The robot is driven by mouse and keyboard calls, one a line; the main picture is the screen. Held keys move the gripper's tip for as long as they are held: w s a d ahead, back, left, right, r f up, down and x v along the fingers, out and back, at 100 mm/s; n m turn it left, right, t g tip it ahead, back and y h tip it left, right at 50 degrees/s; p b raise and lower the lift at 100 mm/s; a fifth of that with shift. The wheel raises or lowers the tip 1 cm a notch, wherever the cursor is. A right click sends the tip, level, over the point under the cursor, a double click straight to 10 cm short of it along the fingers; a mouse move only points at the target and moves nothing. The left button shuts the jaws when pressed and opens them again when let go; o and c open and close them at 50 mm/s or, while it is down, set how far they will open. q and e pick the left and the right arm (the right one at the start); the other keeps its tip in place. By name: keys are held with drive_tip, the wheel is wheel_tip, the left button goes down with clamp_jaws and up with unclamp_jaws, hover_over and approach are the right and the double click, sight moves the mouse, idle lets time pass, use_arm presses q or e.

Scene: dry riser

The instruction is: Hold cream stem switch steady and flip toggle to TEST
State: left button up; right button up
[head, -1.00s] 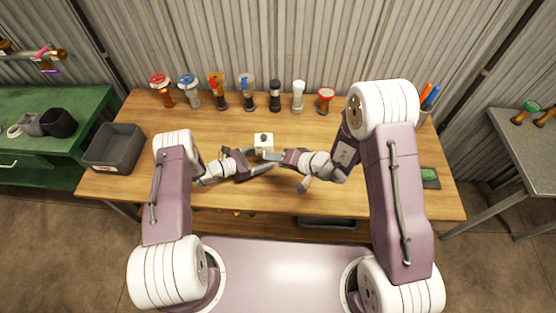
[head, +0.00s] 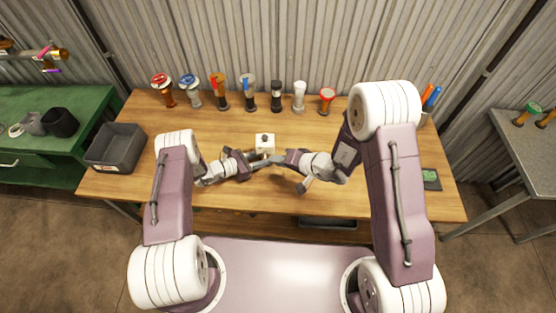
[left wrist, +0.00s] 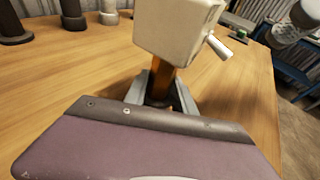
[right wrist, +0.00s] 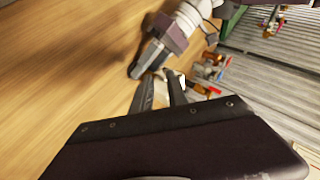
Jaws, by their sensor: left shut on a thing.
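The cream stem switch (head: 265,142) stands upright near the middle of the wooden table. In the left wrist view it is a cream box (left wrist: 178,30) on an amber stem (left wrist: 162,84), with a pale toggle lever (left wrist: 219,46) on its right side. My left gripper (head: 264,161) is shut on the stem below the box; its fingers flank the stem in the left wrist view (left wrist: 162,92). My right gripper (head: 274,159) is close by on the right. Its fingers (right wrist: 161,76) are near together, with a small cream part just past the tips; contact is unclear.
A row of several valve-like pieces (head: 248,92) stands along the back of the table (head: 230,200). A grey bin (head: 114,148) is at the left end. A dark-green device (head: 430,179) lies at the right end. The front strip is clear.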

drive_tip(key=shift+a+m, duration=0.1)
drive_tip(key=shift+m, duration=0.7)
clamp_jaws()
drive_tip(key=a+r+m+g+y, duration=0.3)
drive_tip(key=a+r+m+y, duration=0.15)
drive_tip(key=m, duration=0.35)
drive_tip(key=w+d+f+m+g, duration=0.1)
drive_tip(key=w+d+f, duration=0.1)
drive_tip(key=d, duration=0.3)
drive_tip(key=w+d+f+m+h, duration=0.1)
drive_tip(key=w+d+f+m, duration=0.1)
drive_tip(key=d, duration=0.4)
drive_tip(key=shift+f+m+g, duration=0.3)
drive_tip(key=shift+f+g, duration=0.1)
drive_tip(key=shift+f, duration=0.2)
drive_tip(key=shift+w, duration=0.1)
